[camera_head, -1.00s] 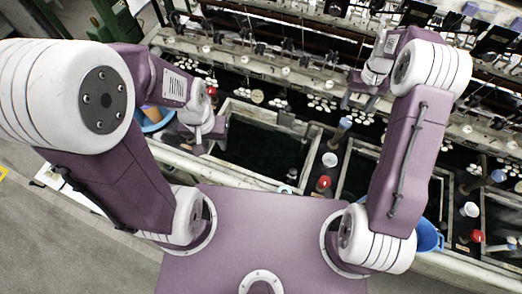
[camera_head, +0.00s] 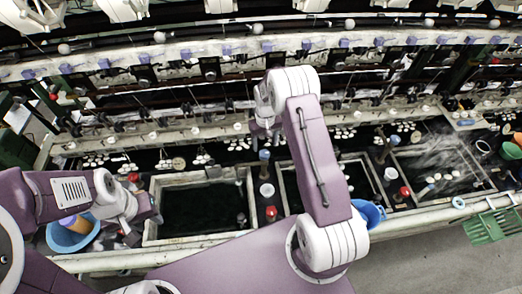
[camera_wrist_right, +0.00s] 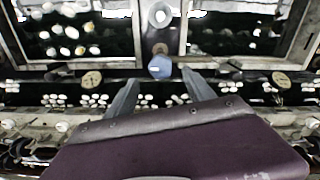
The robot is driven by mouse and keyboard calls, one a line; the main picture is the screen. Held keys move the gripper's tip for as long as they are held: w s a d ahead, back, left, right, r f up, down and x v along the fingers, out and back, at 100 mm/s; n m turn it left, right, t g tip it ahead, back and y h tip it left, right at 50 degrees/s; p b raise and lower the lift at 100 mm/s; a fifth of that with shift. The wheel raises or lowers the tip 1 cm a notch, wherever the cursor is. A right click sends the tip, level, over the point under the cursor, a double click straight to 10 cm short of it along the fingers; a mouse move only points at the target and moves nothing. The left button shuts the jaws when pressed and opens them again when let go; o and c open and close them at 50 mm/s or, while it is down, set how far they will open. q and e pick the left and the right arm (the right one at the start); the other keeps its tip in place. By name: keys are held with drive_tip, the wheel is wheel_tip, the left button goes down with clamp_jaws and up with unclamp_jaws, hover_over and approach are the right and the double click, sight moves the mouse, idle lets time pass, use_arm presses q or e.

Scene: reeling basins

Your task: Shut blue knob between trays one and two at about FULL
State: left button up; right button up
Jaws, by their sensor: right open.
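The blue knob (camera_head: 264,155) stands on the divider between two dark water basins, the left one (camera_head: 150,222) and the middle one (camera_head: 287,190). In the right wrist view the blue knob (camera_wrist_right: 160,66) shows as a round cap with a pale mark, just beyond and between the fingertips. My right gripper (camera_head: 264,130) is open, with its fingers (camera_wrist_right: 160,88) spread to either side and nothing between them. I cannot tell whether they touch the knob. My left gripper (camera_head: 148,212) is by the left basin's left edge; its jaws are unclear.
A white cup (camera_head: 267,190) and a red knob (camera_head: 271,213) stand on the same divider, nearer me. Another blue knob (camera_head: 393,141) is farther right. Blue tubs stand at left (camera_head: 60,238) and right (camera_head: 371,212). Machinery runs along the back.

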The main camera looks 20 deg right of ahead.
sight(264, 153)
wheel_tip(264, 153, down, 5)
drive_tip(key=shift+f+p, duration=0.15)
drive_tip(key=shift+p, duration=0.9)
drive_tip(key=shift+w+f, duration=0.1)
drive_tip(key=shift+f, duration=0.25)
drive_tip(key=shift+c, duration=0.5)
clamp_jaws()
drive_tip(key=m+b, duration=0.3)
drive_tip(key=shift+f, duration=0.15)
drive_tip(key=m+b, duration=0.3)
drive_tip(key=m, duration=0.1)
drive_tip(key=shift+m+b, duration=0.3)
drive_tip(key=shift+b, duration=0.1)
drive_tip(key=m+b, duration=0.2)
drive_tip(key=m, duration=0.2)
drive_tip(key=shift+m, duration=0.3)
use_arm(q)
wheel_tip(264, 153, down, 8)
drive_tip(key=b, duration=0.2)
use_arm(e)
drive_tip(key=m, duration=0.5)
drive_tip(key=shift+r, duration=0.2)
drive_tip(key=shift+m, duration=0.4)
